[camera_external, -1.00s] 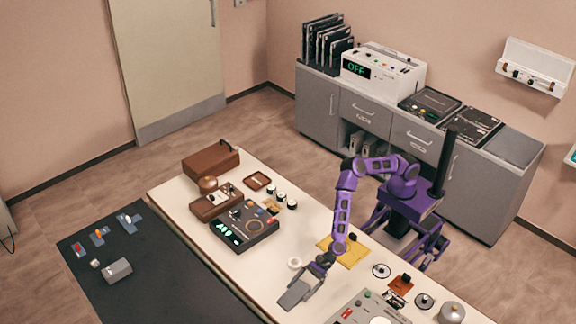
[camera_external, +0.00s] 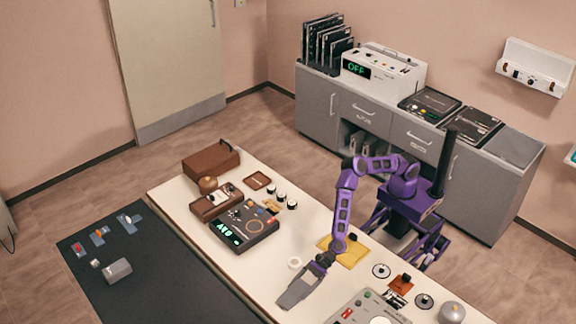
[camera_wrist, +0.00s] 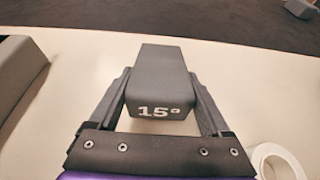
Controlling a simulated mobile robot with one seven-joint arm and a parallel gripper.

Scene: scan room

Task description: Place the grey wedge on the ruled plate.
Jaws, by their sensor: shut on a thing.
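The grey wedge (camera_wrist: 160,80), marked "15°", sits between the two fingers of my gripper (camera_wrist: 160,100) in the wrist view. My gripper is shut on it. In the outside view the wedge (camera_external: 296,290) is at the near edge of the cream table (camera_external: 268,272), below my wrist. I cannot tell whether its underside touches the table. I cannot make out the ruled plate for certain; a small black-and-white striped piece (camera_external: 396,299) lies to the right of my gripper, behind a grey console.
The grey console (camera_external: 350,312) stands right of my gripper. A white ring (camera_external: 294,263) lies just left of my wrist. A yellow sheet (camera_external: 352,252) lies behind it. A dark instrument (camera_external: 245,232) stands farther left. A dark mat (camera_external: 150,285) lies beyond the table's near edge.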

